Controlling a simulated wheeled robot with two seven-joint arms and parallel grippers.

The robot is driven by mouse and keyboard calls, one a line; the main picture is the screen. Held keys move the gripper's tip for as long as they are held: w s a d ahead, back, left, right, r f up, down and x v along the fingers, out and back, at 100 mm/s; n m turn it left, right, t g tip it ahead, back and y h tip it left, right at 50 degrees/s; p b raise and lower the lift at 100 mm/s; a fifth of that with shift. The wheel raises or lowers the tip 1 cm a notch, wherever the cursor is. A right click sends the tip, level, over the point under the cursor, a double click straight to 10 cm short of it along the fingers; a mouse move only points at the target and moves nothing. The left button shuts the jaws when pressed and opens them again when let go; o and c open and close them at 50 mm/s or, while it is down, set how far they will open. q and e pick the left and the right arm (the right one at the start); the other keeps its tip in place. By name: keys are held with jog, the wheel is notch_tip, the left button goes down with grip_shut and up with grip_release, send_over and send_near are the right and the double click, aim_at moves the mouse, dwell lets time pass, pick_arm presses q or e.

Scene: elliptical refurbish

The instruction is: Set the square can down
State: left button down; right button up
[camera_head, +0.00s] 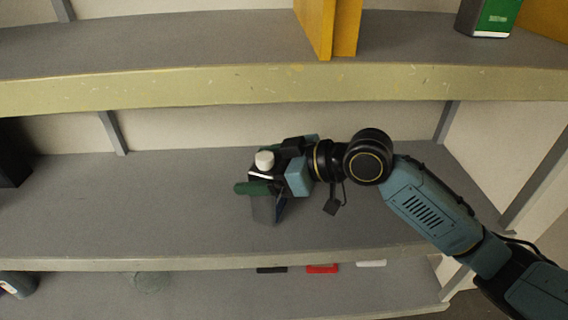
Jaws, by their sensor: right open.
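The square can (264,208) is on the grey middle shelf (170,200), right of the shelf's middle. It shows a grey side and a white cap (264,159) on top, and looks upright. My right gripper (262,182) comes in from the right and its fingers are around the can's upper part. The jaws are open; whether a finger touches the can I cannot tell. The gripper hides much of the can. My left gripper is not in view.
Above is a shelf with a yellow-green front edge (200,88), holding yellow boards (328,28) and a green can (488,18). A black object (14,155) stands at the far left. Small items, including a red one (322,268), lie on the lower shelf.

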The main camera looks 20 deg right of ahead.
jog(key=b+v, duration=0.2)
jog(key=v, duration=0.9)
jog(key=shift+s+d, duration=0.2)
jog(key=shift+d, duration=0.1)
jog(key=shift+r, duration=0.1)
